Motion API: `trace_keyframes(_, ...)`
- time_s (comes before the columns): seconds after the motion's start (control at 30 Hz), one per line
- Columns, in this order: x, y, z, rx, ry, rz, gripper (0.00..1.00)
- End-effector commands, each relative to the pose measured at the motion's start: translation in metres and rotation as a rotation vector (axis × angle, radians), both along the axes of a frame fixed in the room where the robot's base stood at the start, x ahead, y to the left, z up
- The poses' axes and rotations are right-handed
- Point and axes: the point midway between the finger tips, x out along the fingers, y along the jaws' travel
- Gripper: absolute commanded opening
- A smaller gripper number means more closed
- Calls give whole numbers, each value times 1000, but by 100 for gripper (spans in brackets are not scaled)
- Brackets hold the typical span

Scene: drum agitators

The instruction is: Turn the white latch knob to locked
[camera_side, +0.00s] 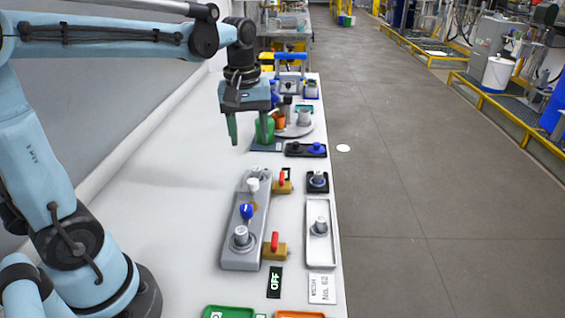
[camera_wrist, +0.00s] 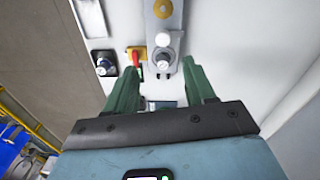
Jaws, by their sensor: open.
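The white latch knob (camera_side: 252,185) stands near the far end of a long grey panel (camera_side: 231,252). I cannot read which position the white knob is in. My gripper (camera_side: 248,130) has green fingers, is open and empty, and hangs above the table beyond the panel's far end, apart from the knob. In the wrist view the gripper (camera_wrist: 160,78) has the knob ahead of its fingertips, roughly between them sideways.
The panel also carries a blue knob (camera_side: 246,211) and a near metal knob (camera_side: 241,236). Red-handled yellow valves (camera_side: 274,247) sit along its right side. A white tray (camera_side: 320,252) lies farther right. A green cup (camera_side: 265,132) is close to my gripper. The table's left is clear.

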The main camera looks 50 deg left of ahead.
Motion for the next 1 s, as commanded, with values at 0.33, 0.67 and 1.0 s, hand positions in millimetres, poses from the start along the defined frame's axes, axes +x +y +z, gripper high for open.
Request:
trace_keyframes(0.33, 6, 8, -11, -12, 54, 95, 54)
trace_keyframes(0.67, 6, 8, -59, -12, 52, 93, 54)
trace_keyframes(1.0, 6, 8, -105, -11, 51, 93, 54)
